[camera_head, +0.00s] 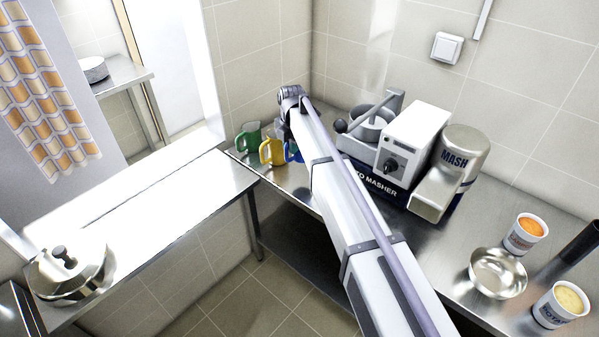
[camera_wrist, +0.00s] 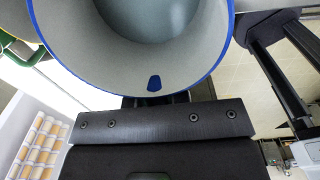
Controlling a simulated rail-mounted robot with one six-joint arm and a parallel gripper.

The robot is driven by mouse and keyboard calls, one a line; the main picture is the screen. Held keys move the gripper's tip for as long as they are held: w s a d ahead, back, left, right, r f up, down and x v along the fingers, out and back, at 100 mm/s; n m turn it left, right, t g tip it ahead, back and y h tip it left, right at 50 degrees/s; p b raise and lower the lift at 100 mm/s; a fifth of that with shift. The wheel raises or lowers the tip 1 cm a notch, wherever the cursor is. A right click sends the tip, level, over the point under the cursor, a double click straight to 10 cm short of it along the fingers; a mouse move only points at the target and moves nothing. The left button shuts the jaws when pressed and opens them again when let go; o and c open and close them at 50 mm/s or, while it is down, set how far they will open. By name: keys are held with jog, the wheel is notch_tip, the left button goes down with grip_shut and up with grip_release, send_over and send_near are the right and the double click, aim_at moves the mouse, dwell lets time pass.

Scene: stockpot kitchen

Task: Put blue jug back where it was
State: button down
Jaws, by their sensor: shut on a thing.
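The blue jug (camera_head: 290,151) is mostly hidden behind my arm in the head view, with only a blue sliver showing beside the yellow jug (camera_head: 272,151). In the wrist view the blue jug (camera_wrist: 95,58) fills the top, with its round blue rim and grey inside, which looks empty. My gripper (camera_wrist: 155,101) is shut on the blue jug at its near side. The exact grip is hidden below the rim. Whether the jug's base touches the counter cannot be seen.
The green jug (camera_head: 247,138) stands left of the yellow one at the steel counter's end. The masher machine (camera_head: 408,135) stands to the right. A metal bowl (camera_head: 498,275) and two tubs (camera_head: 526,235) (camera_head: 562,305) are at the far right. The left table holds a lidded pot (camera_head: 72,272).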

notch_tip(320, 180, down, 10)
jog(key=b, duration=0.8)
jog(key=shift+b, duration=0.35)
jog(key=shift+r, duration=0.25)
jog(key=shift+f, duration=0.15)
jog(key=c, duration=1.1)
grip_release()
notch_tip(320, 180, up, 13)
jog(key=p, duration=1.2)
jog(key=shift+d+f+p, duration=0.1)
jog(key=shift+f+p, duration=0.05)
jog(key=shift+p, duration=0.2)
jog(key=shift+f, duration=0.2)
